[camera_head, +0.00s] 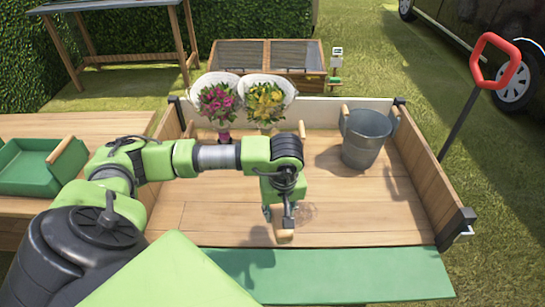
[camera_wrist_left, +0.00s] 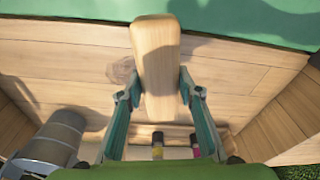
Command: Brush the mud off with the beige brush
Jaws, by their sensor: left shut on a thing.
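My left gripper (camera_head: 279,211) is shut on the beige brush (camera_head: 284,236), low over the front middle of the wooden cart bed (camera_head: 215,222). In the left wrist view the brush (camera_wrist_left: 157,55) is a pale wooden block held between the two fingers of the gripper (camera_wrist_left: 160,88). Its bristles are hidden. A faint brownish mud stain (camera_head: 309,213) lies on the boards just right of the gripper; in the wrist view the stain (camera_wrist_left: 121,69) is left of the brush. I cannot tell whether the brush touches the boards. My right gripper is not in view.
A grey metal bucket (camera_head: 367,139) stands at the back right of the bed. Two wrapped bouquets, pink (camera_head: 217,102) and yellow (camera_head: 264,103), stand at the back. A green tray (camera_head: 28,168) sits on the left table. Wooden side walls bound the bed; its front right is clear.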

